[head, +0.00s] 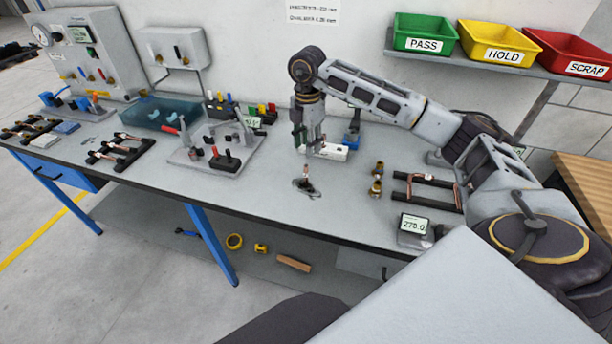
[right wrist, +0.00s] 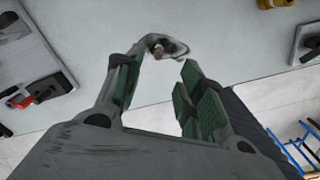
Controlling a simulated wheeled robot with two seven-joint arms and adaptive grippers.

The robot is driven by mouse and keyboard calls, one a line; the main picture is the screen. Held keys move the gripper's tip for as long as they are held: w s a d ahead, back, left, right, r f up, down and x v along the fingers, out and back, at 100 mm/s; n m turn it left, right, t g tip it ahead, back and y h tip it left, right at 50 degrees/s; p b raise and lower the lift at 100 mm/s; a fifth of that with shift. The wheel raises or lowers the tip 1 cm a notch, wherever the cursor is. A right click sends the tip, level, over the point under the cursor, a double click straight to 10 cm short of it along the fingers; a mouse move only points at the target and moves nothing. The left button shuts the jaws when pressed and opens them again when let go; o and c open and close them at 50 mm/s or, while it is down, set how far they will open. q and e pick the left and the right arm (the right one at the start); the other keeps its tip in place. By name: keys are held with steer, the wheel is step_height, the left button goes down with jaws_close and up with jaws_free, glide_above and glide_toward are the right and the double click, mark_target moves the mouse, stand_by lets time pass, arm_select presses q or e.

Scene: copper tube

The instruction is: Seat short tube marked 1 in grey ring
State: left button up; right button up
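A short copper tube (head: 306,173) stands roughly upright at a small grey ring (head: 304,187) on the table below my right gripper (head: 314,148). Its mark is too small to read. In the right wrist view the tube (right wrist: 158,50) shows end-on within the grey ring (right wrist: 178,47), just beyond the fingertips. I cannot tell how deep the tube sits. My right gripper (right wrist: 163,68) has its green-padded fingers apart, with nothing held between them. It points down over the ring, apart from the tube. My left gripper is not in view.
A white block (head: 335,153) lies behind the gripper. Brass fittings (head: 377,180), a dark rack with copper tubing (head: 428,181) and a display reading about 270 (head: 413,224) are to the right. A fixture plate (head: 195,160) stands left. The table front between is clear.

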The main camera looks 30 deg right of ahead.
mark_target(306, 166)
steer(key=shift+f, duration=2.4)
steer(key=shift+a+f+p, duration=0.15)
steer(key=shift+f+p, duration=0.65)
steer(key=shift+f, duration=1.8)
jaws_close()
